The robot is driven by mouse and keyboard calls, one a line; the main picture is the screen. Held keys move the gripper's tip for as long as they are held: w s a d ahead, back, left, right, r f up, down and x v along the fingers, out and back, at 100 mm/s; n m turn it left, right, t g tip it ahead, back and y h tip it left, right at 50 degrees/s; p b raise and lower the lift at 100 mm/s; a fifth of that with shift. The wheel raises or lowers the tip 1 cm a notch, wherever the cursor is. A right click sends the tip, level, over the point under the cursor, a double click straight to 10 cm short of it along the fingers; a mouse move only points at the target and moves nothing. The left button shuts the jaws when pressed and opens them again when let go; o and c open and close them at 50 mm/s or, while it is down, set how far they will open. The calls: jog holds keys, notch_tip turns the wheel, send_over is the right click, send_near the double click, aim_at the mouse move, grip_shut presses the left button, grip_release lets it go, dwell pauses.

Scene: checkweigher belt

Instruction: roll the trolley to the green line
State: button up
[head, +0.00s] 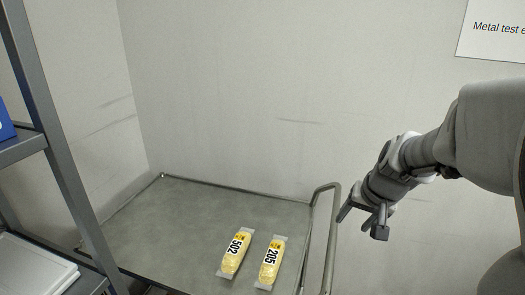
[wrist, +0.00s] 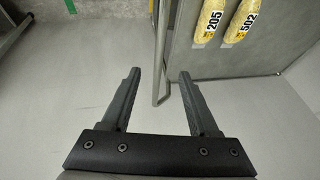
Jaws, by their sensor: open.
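The trolley is a flat grey platform (head: 170,222) with a thin rim and an upright tubular handle (head: 329,225) at its right end. Two yellow packs lie on it, marked 502 (head: 236,253) and 205 (head: 270,263). My gripper (head: 361,224) is open and empty, just right of the handle, pointing down. In the wrist view the handle bar (wrist: 161,65) shows between the fingertips in the picture, beyond them; I cannot tell how far. A short piece of green line (wrist: 71,6) shows on the floor at the top left of the wrist view.
A grey metal shelf rack (head: 62,150) stands at the left, with a blue item (head: 5,124) and a pale tray (head: 35,268). Plain walls close off the back and left. A sign (head: 494,30) hangs at top right.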

aim_at(333, 245)
jog(key=b+x, duration=0.2)
jog(key=x, duration=1.4)
jog(key=shift+f, duration=0.1)
grip_shut()
dwell(0.9)
